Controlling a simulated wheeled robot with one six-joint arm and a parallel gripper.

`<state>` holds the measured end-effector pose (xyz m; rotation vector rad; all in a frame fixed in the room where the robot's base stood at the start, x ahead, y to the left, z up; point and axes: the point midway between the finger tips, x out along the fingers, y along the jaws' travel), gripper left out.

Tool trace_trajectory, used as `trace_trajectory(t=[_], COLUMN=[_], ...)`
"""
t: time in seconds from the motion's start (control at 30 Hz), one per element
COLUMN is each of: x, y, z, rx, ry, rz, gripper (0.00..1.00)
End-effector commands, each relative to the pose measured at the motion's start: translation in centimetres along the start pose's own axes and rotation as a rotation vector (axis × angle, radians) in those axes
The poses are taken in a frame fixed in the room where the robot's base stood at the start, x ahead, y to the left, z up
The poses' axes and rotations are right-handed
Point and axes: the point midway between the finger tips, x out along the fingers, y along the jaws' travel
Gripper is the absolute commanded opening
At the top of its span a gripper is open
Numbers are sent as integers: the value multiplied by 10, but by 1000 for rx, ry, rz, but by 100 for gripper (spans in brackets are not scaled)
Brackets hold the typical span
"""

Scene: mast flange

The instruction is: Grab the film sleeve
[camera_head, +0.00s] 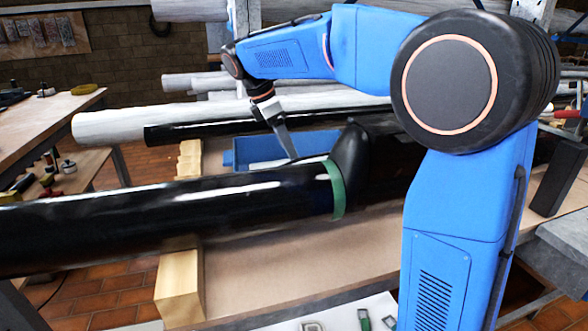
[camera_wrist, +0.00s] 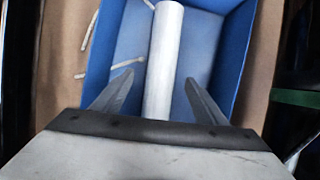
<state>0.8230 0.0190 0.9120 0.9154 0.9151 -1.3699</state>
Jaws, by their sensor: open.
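A white tube, which looks like the film sleeve (camera_wrist: 165,45), lies lengthwise in a blue bin (camera_wrist: 240,40) in the wrist view. My gripper (camera_wrist: 160,78) is open above it, one finger on each side of the tube, with gaps between. The tube's near end is hidden behind the gripper body. In the head view, my gripper (camera_head: 290,150) points down over the blue bin (camera_head: 243,150), behind the black mast. A pale strip shows in the bin there, partly hidden by the mast.
Thin pale sticks (camera_wrist: 122,65) lie in the bin left of the tube. A long black mast (camera_head: 130,215) with a green band (camera_head: 336,190) crosses in front of the bin. White and black poles (camera_head: 110,125) lie behind. A wood block (camera_head: 180,285) supports the mast.

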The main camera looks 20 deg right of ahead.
Motion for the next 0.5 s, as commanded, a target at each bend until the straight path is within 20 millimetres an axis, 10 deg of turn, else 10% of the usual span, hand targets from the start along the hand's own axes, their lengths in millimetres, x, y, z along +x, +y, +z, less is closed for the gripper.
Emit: trace_trajectory(t=[0.5], x=[50], y=[-3], z=[0], rx=[0], ry=[-1], rz=[-2], gripper=[66])
